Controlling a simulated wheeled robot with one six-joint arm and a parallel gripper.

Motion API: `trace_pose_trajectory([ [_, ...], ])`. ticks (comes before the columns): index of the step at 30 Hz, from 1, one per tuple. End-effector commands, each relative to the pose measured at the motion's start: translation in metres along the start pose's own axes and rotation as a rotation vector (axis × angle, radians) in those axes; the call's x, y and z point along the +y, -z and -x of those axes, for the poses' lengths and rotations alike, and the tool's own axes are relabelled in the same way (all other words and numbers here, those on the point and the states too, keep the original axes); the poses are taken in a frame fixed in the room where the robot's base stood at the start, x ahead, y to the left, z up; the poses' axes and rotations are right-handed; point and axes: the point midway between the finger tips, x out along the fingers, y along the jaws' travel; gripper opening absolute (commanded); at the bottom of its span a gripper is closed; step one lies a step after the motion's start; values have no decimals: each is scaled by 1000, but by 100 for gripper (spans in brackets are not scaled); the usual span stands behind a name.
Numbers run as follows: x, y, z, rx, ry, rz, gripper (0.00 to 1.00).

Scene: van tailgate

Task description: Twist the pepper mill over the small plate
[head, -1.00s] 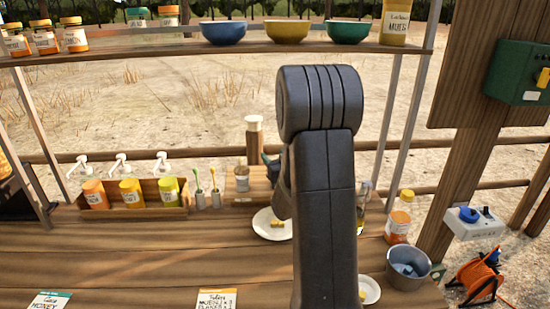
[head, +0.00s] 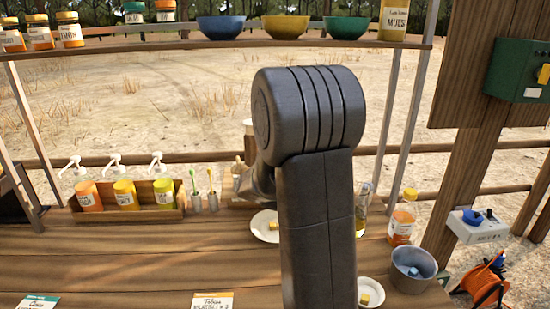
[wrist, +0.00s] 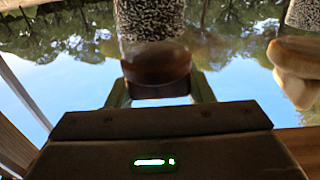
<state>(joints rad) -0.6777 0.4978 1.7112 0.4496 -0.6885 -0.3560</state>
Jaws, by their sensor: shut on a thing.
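My gripper (wrist: 161,90) is shut on the dark brown knob of the pepper mill (wrist: 150,62). The mill has a clear body full of dark and pale grains, cut off by the picture's top edge. The wrist picture appears upside down, with trees above sky. In the head view my arm hides the gripper and held mill. A small white plate (head: 376,284) with a yellow piece lies at the counter's right front. A larger-looking white plate (head: 259,234), also with a yellow piece, lies farther back, partly behind my arm. I cannot tell which plate the mill is near.
A cream-topped mill (head: 249,127) stands behind my arm; a pale knob (wrist: 296,60) shows beside the held mill. A pump-bottle rack (head: 130,210) stands left, a metal bucket (head: 411,270) and orange bottle (head: 401,222) right. A shelf (head: 150,47) crosses above. The counter's left front is mostly clear.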

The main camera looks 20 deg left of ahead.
Motion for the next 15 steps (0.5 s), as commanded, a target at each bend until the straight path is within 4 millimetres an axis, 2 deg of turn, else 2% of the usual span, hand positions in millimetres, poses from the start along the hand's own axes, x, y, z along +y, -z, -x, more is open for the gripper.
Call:
trace_pose_trajectory([
  [15, 2, 1, 0, 0, -118, 3, 24],
])
